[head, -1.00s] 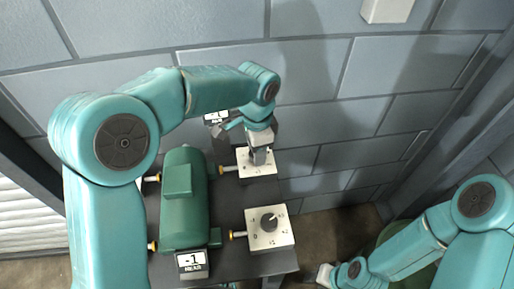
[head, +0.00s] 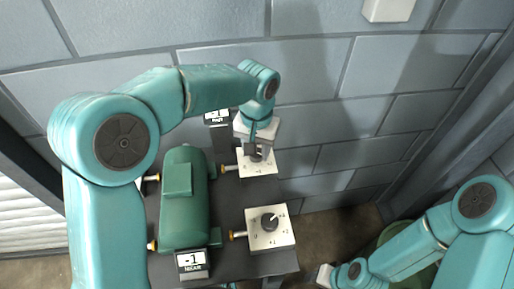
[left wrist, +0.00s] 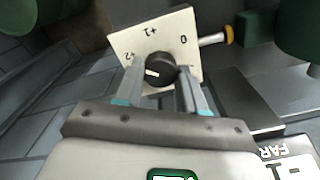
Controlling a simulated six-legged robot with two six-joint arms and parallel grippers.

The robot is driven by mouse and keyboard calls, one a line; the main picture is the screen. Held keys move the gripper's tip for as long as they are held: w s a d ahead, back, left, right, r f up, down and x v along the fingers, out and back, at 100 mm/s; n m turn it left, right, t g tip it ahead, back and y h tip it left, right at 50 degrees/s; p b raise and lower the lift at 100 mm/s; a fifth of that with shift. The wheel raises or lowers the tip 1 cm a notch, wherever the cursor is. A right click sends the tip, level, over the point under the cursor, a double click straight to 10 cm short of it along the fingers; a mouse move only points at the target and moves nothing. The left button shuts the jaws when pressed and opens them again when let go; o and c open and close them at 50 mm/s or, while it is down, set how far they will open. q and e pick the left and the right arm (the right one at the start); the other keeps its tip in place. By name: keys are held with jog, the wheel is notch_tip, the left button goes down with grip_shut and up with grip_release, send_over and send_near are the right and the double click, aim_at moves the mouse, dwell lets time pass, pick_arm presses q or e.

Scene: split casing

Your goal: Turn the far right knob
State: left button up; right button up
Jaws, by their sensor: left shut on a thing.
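The far right knob is a dark round knob on a white dial plate (head: 262,169) at the far right of the green machine (head: 184,205). In the left wrist view the knob (left wrist: 161,69) sits between my finger pads, its white mark pointing left, toward the +2 side. My left gripper (head: 257,152) reaches down from above and is shut on this knob, mostly covering it in the head view. The far display (head: 217,116) seems to read -1. My right gripper (head: 324,276) is low at the right, away from the dials; its fingers are unclear.
The near right knob (head: 269,222) stands on its own white plate closer to me. The near display (head: 193,262) reads -1. Yellow-ended rods (head: 237,235) join the plates to the machine. A block wall (head: 330,110) rises behind. A green round bin (head: 405,240) is partly behind my right arm.

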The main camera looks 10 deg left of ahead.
pick_arm(q)
jog(key=n, duration=0.6)
jog(key=shift+w+r+b, duration=0.1)
jog(key=shift+b, duration=0.3)
jog(key=n, duration=0.7)
jog(key=shift+a+b, duration=0.1)
jog(key=shift+b, duration=0.3)
jog(key=shift+n, duration=0.3)
jog(key=o, duration=1.1)
notch_tip(320, 180, up, 16)
jog(key=shift+r+p, duration=0.15)
jog(key=shift+p, duration=1.1)
jog(key=shift+s, duration=0.3)
